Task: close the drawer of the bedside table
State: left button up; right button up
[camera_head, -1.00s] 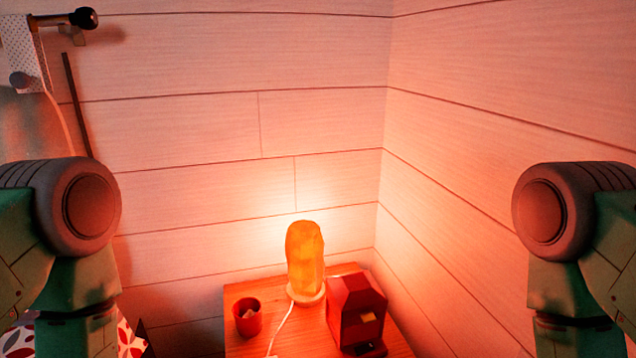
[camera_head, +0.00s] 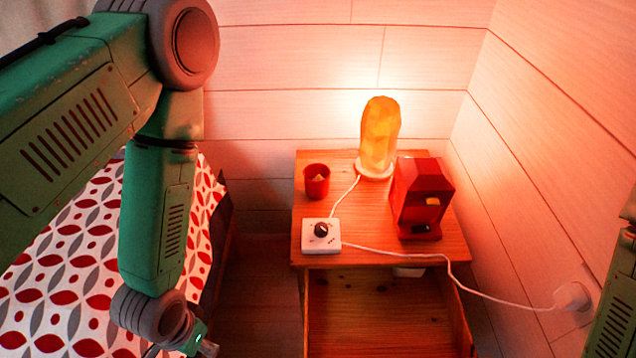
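The bedside table (camera_head: 285,222) is a light wooden piece in the corner, its top lit by an orange lamp. Its drawer (camera_head: 385,310) is pulled out toward me and looks empty where it shows; its front is cut off by the bottom edge. My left arm comes down at the left, and my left gripper (camera_head: 190,346) is at the bottom edge, left of the drawer and apart from it. Only part of this gripper shows, so its fingers cannot be read. A piece of my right arm shows at the right edge; the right gripper is out of view.
On the tabletop stand the glowing lamp (camera_head: 379,135), a red cup (camera_head: 316,181), a red house-shaped box (camera_head: 421,198) and a white dimmer (camera_head: 321,236). A white cord runs over the drawer to a wall plug (camera_head: 571,297). A patterned bed (camera_head: 60,270) lies left; dark floor separates it from the table.

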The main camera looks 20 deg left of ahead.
aim_at(371, 312)
jog(key=k+l, duration=0.45)
jog(key=k, duration=0.25)
jog(key=k+u, duration=0.15)
jog(key=u, duration=0.3)
